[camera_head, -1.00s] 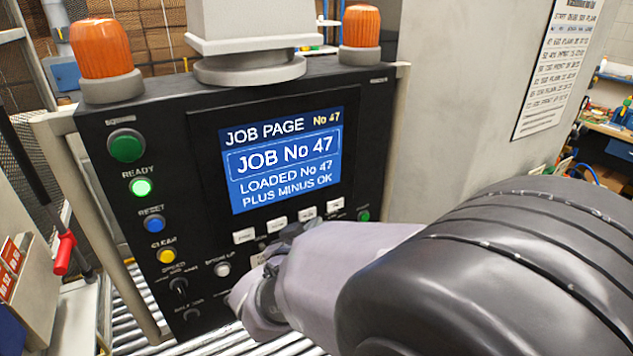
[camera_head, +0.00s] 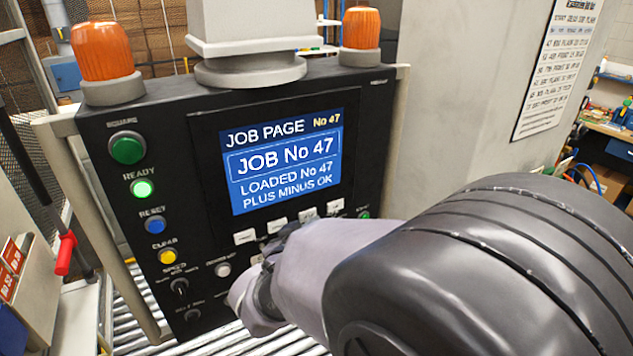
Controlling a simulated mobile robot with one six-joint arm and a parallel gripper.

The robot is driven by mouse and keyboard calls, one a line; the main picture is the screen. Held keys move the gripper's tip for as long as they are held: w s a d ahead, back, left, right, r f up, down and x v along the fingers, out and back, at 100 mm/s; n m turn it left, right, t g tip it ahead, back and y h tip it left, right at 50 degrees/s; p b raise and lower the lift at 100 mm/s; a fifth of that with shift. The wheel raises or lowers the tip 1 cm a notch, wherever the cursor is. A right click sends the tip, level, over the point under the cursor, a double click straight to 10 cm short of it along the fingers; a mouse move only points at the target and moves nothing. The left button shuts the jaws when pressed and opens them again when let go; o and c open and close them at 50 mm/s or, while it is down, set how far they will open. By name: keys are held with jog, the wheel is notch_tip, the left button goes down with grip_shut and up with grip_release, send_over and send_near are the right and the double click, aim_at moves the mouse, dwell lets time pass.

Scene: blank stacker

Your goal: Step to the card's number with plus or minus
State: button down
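The control panel (camera_head: 100,190) is black. Its blue screen (camera_head: 283,160) reads "JOB PAGE No 47", "JOB No 47", "LOADED No 47" and "PLUS MINUS OK". A row of small white keys (camera_head: 279,223) runs under the screen; their labels are too small to read. My gripper (camera_head: 262,290) is at the lower part of the panel, just below the white keys, and covers part of the panel there. Its fingertips are hidden, so I cannot see whether it is open or touches a key. A card with job numbers (camera_head: 17,252) stands at the left edge; its digits are unclear.
Green, lit green, blue and yellow buttons (camera_head: 155,224) line the panel's left side, with knobs below. Orange beacons (camera_head: 101,52) sit on top. A roller conveyor (camera_head: 135,318) runs underneath. A printed sheet (camera_head: 556,68) hangs on the grey column at right.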

jog(key=shift+w+a, duration=0.25)
jog(key=shift+w, duration=0.15)
dwell(0.6)
dwell(0.3)
jog(key=shift+s+d, duration=0.4)
jog(key=shift+s, duration=0.25)
jog(key=s+d, duration=0.1)
jog(key=s, duration=0.2)
jog(key=s+d, duration=0.1)
jog(key=shift+s+d, duration=0.15)
jog(key=shift+d, duration=0.2)
dwell(3.0)
